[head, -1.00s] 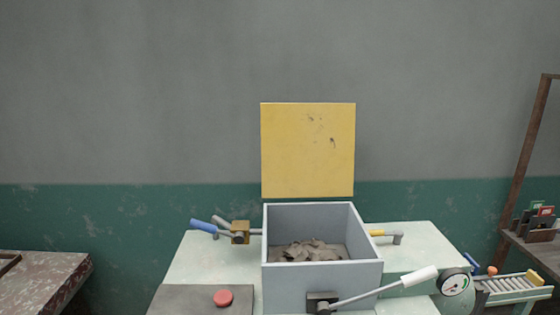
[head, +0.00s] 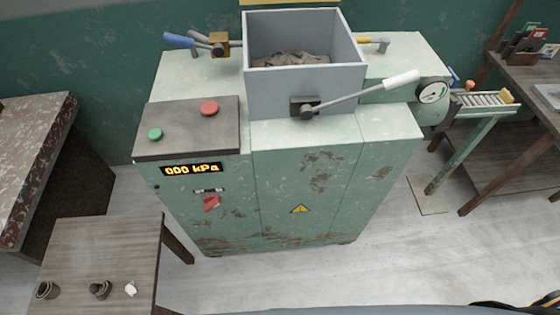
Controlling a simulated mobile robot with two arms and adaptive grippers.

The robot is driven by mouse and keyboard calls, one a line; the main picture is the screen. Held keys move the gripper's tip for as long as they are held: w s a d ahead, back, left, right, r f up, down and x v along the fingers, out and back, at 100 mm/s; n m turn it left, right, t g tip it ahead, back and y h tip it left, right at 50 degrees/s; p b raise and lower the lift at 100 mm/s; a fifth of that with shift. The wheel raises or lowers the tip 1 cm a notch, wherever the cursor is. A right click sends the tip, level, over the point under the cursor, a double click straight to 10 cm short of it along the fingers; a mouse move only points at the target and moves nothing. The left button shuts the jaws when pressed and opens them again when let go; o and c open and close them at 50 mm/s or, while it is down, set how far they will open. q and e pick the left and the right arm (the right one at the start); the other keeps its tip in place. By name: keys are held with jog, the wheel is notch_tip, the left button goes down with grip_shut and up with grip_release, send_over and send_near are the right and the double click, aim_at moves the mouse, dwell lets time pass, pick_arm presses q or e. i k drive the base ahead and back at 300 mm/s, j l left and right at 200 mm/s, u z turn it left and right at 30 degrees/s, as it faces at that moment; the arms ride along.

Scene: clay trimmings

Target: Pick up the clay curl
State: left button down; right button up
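Small pieces lie in a row on a wooden table at the lower left in the head view. Two are dark grey-brown and rounded: one at the left (head: 47,290) looks like a ring or curl, and one in the middle (head: 100,289) looks like a lumpier coil. A small whitish piece (head: 131,288) lies to their right. I cannot tell for certain which is the clay curl. Grey-brown clay scraps (head: 292,58) lie inside the open grey box on the machine. Neither gripper is in view.
The green machine (head: 300,170) fills the middle, with a grey hopper box (head: 303,88), a white-handled lever (head: 400,80) and a red button (head: 209,108). The wooden table (head: 100,245) is otherwise bare. A stained bench (head: 30,150) stands at left. Floor (head: 400,260) is clear at right.

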aim_at(93, 289)
jog(key=j+u, duration=0.15)
jog(key=u, duration=1.85)
jog(key=i+j, duration=0.05)
